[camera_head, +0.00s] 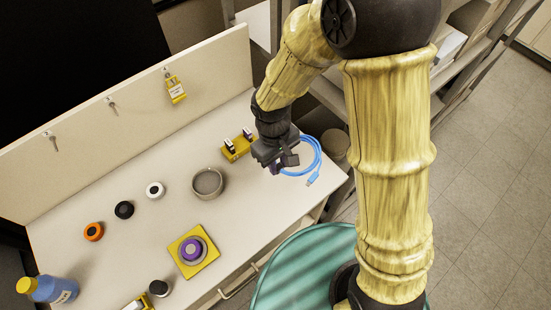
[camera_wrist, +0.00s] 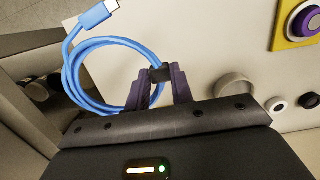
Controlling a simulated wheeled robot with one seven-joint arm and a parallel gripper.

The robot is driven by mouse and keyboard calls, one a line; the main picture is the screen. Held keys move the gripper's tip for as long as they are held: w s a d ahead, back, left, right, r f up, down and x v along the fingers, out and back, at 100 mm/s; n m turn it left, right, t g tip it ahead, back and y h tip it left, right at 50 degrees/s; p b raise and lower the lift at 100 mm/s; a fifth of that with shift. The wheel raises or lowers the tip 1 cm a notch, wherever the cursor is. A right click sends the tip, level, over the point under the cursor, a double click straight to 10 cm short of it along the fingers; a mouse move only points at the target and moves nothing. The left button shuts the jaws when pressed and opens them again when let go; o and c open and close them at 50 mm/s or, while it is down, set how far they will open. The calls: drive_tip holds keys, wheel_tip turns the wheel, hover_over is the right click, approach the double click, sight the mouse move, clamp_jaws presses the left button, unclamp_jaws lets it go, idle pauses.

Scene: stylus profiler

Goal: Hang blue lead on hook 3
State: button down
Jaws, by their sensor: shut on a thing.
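The blue lead (camera_head: 312,150) is a coiled blue cable with a pale plug at its loose end. My gripper (camera_head: 277,166) is shut on it near the right end of the bench. In the wrist view the purple fingers (camera_wrist: 163,82) close on a dark band on the side of the blue coil (camera_wrist: 75,75). The plug end sticks out past the coil. Three hooks are on the upright back panel: a left hook (camera_head: 48,134), a middle hook (camera_head: 111,102) and a right hook (camera_head: 166,70). A yellow tag (camera_head: 175,89) hangs below the right one. Hook numbers are not readable.
On the bench (camera_head: 130,240) are a grey round dish (camera_head: 208,183), a yellow block with two posts (camera_head: 238,147), a yellow plate with a purple knob (camera_head: 192,250), orange, black and white knobs, and a blue bottle (camera_head: 50,289). The strip before the panel is mostly clear.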

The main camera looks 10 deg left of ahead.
drive_tip(key=s+d+r+p, duration=0.4)
drive_tip(key=r+p, duration=0.3)
drive_tip(key=r, duration=0.2)
drive_tip(key=shift+d+r, duration=0.3)
drive_tip(key=shift+d, duration=0.15)
idle(0.4)
